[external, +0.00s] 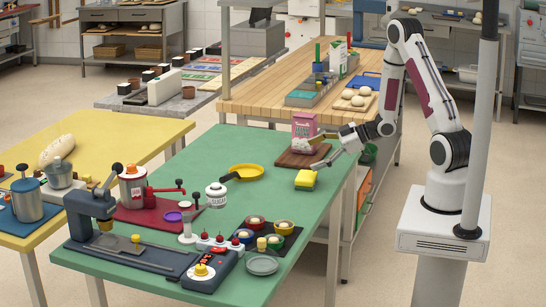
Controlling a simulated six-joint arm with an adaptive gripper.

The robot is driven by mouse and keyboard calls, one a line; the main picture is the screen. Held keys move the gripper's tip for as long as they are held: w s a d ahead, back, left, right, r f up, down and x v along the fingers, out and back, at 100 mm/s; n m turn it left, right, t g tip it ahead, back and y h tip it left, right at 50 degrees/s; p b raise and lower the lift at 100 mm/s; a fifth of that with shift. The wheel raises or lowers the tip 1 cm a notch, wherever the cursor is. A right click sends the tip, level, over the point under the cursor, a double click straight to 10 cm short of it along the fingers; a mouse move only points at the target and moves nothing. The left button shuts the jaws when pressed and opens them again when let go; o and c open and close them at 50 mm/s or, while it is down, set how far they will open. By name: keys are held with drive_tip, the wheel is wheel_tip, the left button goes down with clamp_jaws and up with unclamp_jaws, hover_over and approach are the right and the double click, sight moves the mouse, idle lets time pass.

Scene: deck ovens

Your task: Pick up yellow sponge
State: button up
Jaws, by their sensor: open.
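The yellow sponge (305,179) lies on the green table (205,159), near its right edge, just in front of a brown board. The gripper appears empty and apart from the sponge. The lower finger is close above the sponge in the picture; the exact gap is hard to tell.
Small bowls (283,228) sit in front. The green surface between sponge and bowls is clear.

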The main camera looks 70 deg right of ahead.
sight(316, 176)
drive_tip(key=shift+s+a+f+t+y, duration=0.3)
drive_tip(key=shift+s+f+y, duration=0.1)
drive_tip(key=shift+s+f, duration=0.1)
drive_tip(key=shift+s+a+f+t+y, duration=0.2)
drive_tip(key=shift+s+f+t+y, duration=0.1)
drive_tip(key=shift+s+f+y, duration=0.15)
drive_tip(key=shift+m+t+y, duration=0.5)
drive_tip(key=shift+y, duration=0.15)
drive_tip(key=s, duration=0.1)
drive_tip(key=s+a+f, duration=0.1)
drive_tip(key=s+f, duration=0.1)
drive_tip(key=shift+s+a, duration=0.15)
drive_tip(key=shift+a, duration=0.1)
drive_tip(key=shift+s+a+f, duration=0.15)
drive_tip(key=shift+s+a, duration=0.1)
drive_tip(key=shift+s, duration=0.3)
drive_tip(key=shift+w, duration=0.1)
drive_tip(key=shift+x, duration=1.25)
drive_tip(key=shift+a, duration=0.1)
drive_tip(key=shift+w+a+f, duration=0.25)
drive_tip(key=shift+w+a, duration=0.2)
drive_tip(key=shift+w, duration=0.1)
drive_tip(key=shift+w+a+f, duration=0.2)
drive_tip(key=shift+w+a, duration=0.25)
drive_tip(key=shift+w, duration=0.1)
drive_tip(key=shift+x, duration=1.15)
